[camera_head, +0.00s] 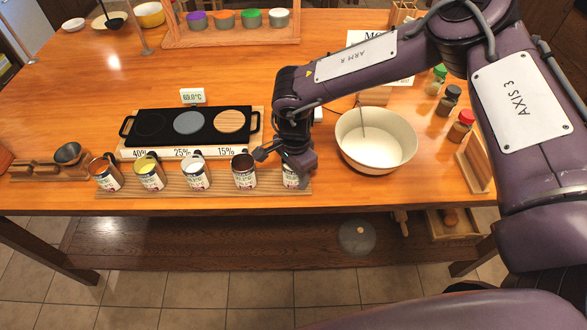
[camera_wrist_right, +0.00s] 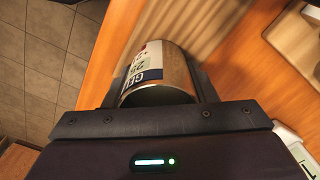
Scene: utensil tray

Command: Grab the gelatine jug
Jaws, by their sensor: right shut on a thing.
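The gelatine jug (camera_wrist_right: 155,72) is a metal can-like jug with a white label whose first letters read "GEL" in the right wrist view. It sits between the fingers of my right gripper (camera_wrist_right: 155,95), which is shut on it. In the head view the jug (camera_head: 290,178) is at the right end of a row of similar jugs on a wooden board (camera_head: 215,187). My right gripper (camera_head: 285,160) partly covers it there. I cannot tell whether it is lifted off the board. My left gripper is not in view.
Several labelled jugs, the nearest one (camera_head: 244,171) just left of my gripper, share the board. A black tray (camera_head: 160,127) with round plates is behind. A white bowl (camera_head: 375,140) of pale liquid stands to the right, and spice jars (camera_head: 461,126) beyond it. The table's front edge is close.

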